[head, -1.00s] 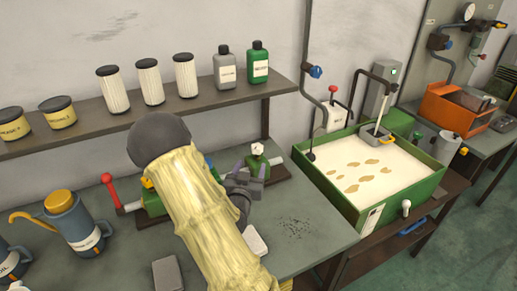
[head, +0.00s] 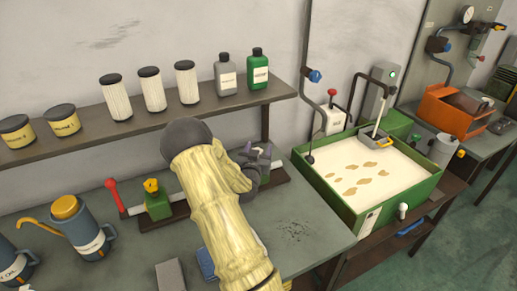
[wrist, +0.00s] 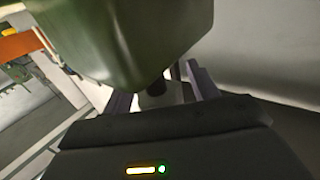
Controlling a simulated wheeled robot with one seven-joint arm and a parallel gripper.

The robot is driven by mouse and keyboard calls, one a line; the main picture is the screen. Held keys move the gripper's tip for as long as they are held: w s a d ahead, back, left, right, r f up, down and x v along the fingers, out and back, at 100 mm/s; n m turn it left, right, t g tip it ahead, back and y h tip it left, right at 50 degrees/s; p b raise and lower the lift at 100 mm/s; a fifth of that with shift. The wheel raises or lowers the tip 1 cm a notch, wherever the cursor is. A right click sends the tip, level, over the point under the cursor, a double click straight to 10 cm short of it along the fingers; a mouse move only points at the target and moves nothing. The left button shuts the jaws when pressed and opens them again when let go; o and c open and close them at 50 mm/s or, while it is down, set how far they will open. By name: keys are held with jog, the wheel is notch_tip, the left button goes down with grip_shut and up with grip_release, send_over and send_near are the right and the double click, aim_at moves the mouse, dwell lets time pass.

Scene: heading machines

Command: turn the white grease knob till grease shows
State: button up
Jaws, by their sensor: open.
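My gripper (head: 260,151) is open at the right end of the bench fixture in the head view. The white grease knob is hidden behind my gripper there. In the wrist view my gripper (wrist: 160,90) has its two dark fingers on either side of a pale piece (wrist: 160,97), probably the white knob with a dark round centre. A large green body (wrist: 130,35) fills the top of that view. I cannot tell whether the fingers touch the knob. No grease is visible on the part I can see.
The fixture also carries a green block with a yellow knob (head: 151,185) and a red-handled lever (head: 112,186). Blue jugs (head: 80,225) stand at left. A shelf (head: 150,122) with filters and bottles runs behind. A green tank (head: 375,200) stands right. A dark-specked bench patch lies in front.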

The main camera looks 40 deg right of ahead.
jog(key=c, duration=1)
jog(key=shift+f+n+t+y+b, duration=0.15)
jog(key=shift+n+t+y+b, duration=0.4)
jog(key=shift+b, duration=0.35)
jog(key=shift+n+t+y+b, duration=0.25)
jog(key=shift+t+y+b, duration=0.1)
jog(key=n+y+b, duration=0.1)
jog(key=t+y+b, duration=0.1)
jog(key=n+t+y+b, duration=0.1)
jog(key=shift+w+a+f+n, duration=0.1)
jog(key=shift+w+a+n, duration=0.1)
jog(key=shift+a+n, duration=0.1)
jog(key=shift+w+a+r+n+t+y+b, duration=0.1)
jog(key=shift+n+t+y+b, duration=0.45)
jog(key=shift+y, duration=0.4)
jog(key=shift+w+a+r+n+t+y+b, duration=0.2)
jog(key=shift+n+y+b, duration=0.4)
jog(key=shift+y, duration=0.4)
jog(key=shift+s+a+f+n+t+y+b, duration=0.1)
jog(key=shift+n+t+y+b, duration=0.35)
jog(key=shift+n+y, duration=0.4)
